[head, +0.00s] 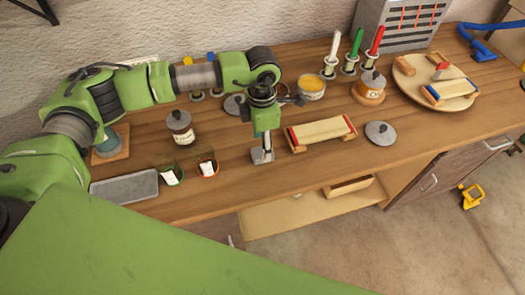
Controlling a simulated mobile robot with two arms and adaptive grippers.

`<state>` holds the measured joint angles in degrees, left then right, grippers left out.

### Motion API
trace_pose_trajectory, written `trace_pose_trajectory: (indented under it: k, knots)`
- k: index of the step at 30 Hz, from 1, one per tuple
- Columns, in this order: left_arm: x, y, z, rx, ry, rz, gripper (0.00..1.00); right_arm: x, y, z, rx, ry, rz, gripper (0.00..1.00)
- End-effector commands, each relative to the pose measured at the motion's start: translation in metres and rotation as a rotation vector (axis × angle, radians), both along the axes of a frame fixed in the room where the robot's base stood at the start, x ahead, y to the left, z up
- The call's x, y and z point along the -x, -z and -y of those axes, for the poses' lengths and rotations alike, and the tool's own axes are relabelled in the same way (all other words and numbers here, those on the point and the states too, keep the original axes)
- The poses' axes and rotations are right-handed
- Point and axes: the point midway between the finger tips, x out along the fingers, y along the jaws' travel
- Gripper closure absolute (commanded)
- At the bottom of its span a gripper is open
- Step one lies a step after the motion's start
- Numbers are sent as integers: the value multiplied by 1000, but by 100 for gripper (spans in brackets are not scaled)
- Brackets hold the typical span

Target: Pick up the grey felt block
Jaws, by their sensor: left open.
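I cannot make out the grey felt block for certain in the head view. My left gripper (262,157) hangs from the green arm, pointing down just above or at the wooden bench top (240,195). It is open, and its small metal-grey fingers hide the spot below and between them. A pale lath piece with red ends (320,132) lies just right of the gripper, apart from it. My right gripper is not in view.
A grey tray (125,187) and two small labelled jars stand left of the gripper. A grey knobbed lid (380,133) lies to the right. Candle-like sticks, a tub (311,90) and a round board (410,88) stand behind. The bench front edge is close.

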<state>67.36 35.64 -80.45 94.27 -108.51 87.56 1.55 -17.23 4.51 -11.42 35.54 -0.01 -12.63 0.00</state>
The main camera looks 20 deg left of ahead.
Motion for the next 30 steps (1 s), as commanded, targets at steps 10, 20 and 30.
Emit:
trace_pose_trajectory:
  k: [10, 20, 30]
  knots:
    - [-7, 32, -1, -1, -1, -3, 49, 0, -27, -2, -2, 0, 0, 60]
    - [-7, 57, -1, 2, 1, 1, 49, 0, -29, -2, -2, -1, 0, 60]
    - [-7, 57, -1, 2, 0, 1, 83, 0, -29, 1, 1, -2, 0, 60]
